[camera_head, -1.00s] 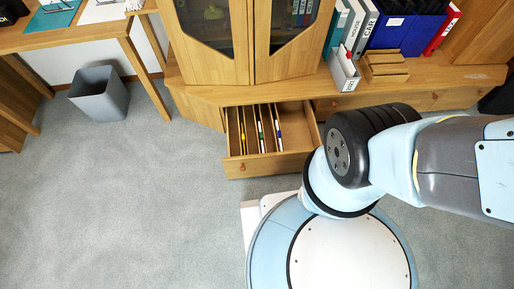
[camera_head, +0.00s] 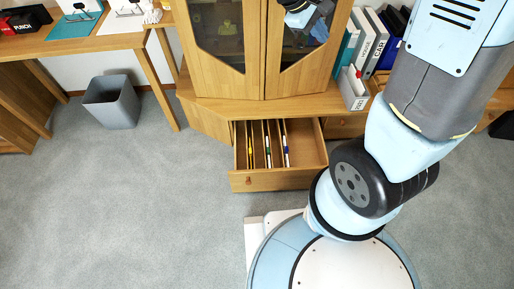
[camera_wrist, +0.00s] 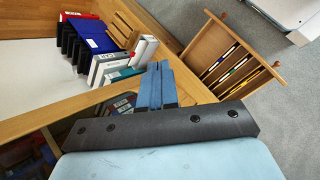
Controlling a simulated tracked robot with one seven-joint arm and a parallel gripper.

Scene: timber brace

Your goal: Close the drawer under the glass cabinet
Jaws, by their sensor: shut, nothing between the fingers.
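The wooden drawer (camera_head: 277,179) under the glass cabinet (camera_head: 222,62) is pulled well out, with dividers and several coloured files standing in it. It also shows in the wrist view (camera_wrist: 264,78), to the right of my fingers. My gripper (camera_wrist: 160,68) is shut and empty. Its blue fingers are together and appear over the cabinet's ledge, apart from the drawer. In the head view, a light blue and black part shows before the upper right glass door; I cannot tell if it is my gripper or a reflection.
Binders and a grey file holder (camera_head: 354,90) stand on the ledge right of the glass doors. A grey waste bin (camera_head: 110,103) stands on the carpet, left of the drawer, near a desk (camera_head: 90,42). The carpet in front and to the left is clear.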

